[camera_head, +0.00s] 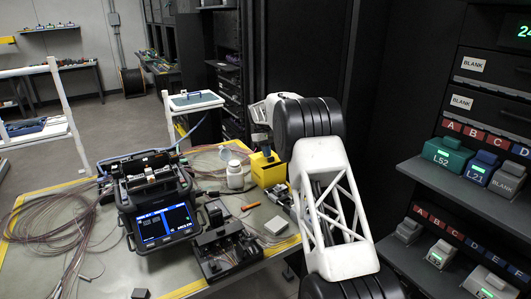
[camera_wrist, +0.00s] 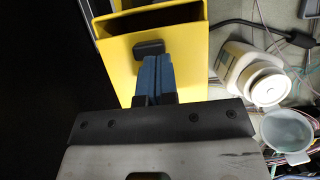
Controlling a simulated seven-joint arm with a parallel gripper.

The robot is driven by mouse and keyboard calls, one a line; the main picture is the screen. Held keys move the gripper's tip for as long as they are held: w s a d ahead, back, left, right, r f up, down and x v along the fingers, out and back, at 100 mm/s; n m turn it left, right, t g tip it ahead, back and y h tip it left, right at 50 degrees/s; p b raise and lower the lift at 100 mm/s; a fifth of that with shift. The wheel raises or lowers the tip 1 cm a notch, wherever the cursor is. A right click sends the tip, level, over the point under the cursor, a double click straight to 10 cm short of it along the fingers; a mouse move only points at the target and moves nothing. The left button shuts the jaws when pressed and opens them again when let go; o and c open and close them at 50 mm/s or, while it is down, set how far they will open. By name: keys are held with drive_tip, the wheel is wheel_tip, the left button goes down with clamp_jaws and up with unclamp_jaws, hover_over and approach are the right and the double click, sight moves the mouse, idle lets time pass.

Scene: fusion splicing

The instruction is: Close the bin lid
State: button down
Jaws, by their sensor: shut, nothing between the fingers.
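The yellow bin (camera_head: 270,174) stands on the work table, below and beside my gripper. The wrist view shows its yellow rim (camera_wrist: 202,14) around a dark opening, so the bin is open at least in part. A flat yellow panel (camera_wrist: 117,62) with a black knob (camera_wrist: 149,48) adjoins the opening; I cannot tell whether it is the lid or a wall. My gripper (camera_wrist: 158,62) is shut and empty, its blue fingers together over the panel close to the knob. I cannot tell whether they touch it. My gripper (camera_head: 262,142) also shows above the bin in the head view.
A white bottle (camera_head: 235,176) stands left of the bin. A translucent cup (camera_wrist: 287,131) shows near it in the wrist view. The splicer (camera_head: 155,200) with its lit screen and a dark tool tray (camera_head: 223,250) take up the table's middle. Loose fibres lie around; dark racks stand behind.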

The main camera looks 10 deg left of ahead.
sight(261, 155)
drive_tip(key=shift+s+d, duration=0.8)
drive_tip(key=shift+f, duration=0.1)
drive_tip(key=shift+w+a, duration=1.5)
drive_tip(key=v, duration=1)
drive_tip(key=shift+d, duration=0.15)
drive_tip(key=shift+s, duration=0.1)
drive_tip(key=shift+w+a, duration=1.7)
